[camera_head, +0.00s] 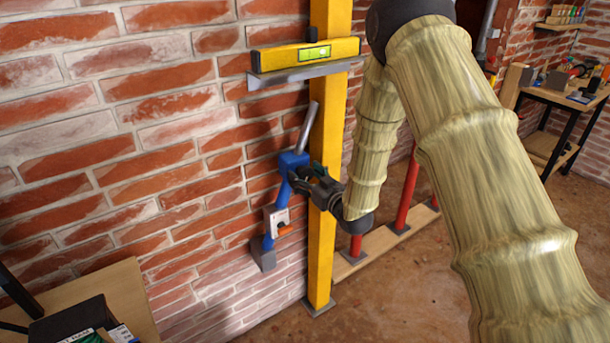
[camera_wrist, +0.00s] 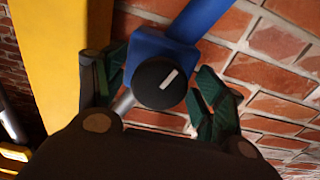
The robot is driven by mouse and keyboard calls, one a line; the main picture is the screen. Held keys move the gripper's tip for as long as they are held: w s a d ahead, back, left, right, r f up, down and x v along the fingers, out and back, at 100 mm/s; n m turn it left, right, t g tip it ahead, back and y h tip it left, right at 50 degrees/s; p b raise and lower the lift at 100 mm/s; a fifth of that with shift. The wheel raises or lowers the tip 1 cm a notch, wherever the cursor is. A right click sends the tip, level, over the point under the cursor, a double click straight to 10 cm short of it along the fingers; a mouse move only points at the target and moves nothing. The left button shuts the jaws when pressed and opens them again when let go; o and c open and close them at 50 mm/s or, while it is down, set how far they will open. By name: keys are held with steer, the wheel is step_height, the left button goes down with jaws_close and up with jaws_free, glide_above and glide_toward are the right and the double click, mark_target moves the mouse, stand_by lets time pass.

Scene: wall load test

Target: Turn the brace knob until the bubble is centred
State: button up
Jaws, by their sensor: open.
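A yellow spirit level (camera_head: 275,57) rests on a grey ledge on the yellow post. Its green vial (camera_head: 314,53) faces me; the bubble is too small to place surely. The blue brace (camera_head: 268,240) slants along the brick wall beside the post, with a grey rod above its blue block. In the wrist view the black round brace knob (camera_wrist: 158,84) faces the camera, its white mark tilted right of upright. My gripper (camera_head: 303,173) is at the block and hides the knob in the head view. Its green fingers are open on either side of the knob, with visible gaps.
The yellow post (camera_head: 325,130) stands close beside my gripper. Red posts (camera_head: 407,190) stand on a wooden board behind my arm. A wooden table (camera_head: 125,285) with dark boxes is at lower left. A workbench (camera_head: 560,97) is at far right.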

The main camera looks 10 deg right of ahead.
steer(key=shift+w, duration=0.1)
steer(key=shift+c, duration=0.2)
steer(key=c, duration=1)
steer(key=shift+n, duration=0.3)
steer(key=shift+f+n+b, duration=0.1)
steer(key=shift+n+b, duration=2.4)
steer(key=shift+n, duration=0.8)
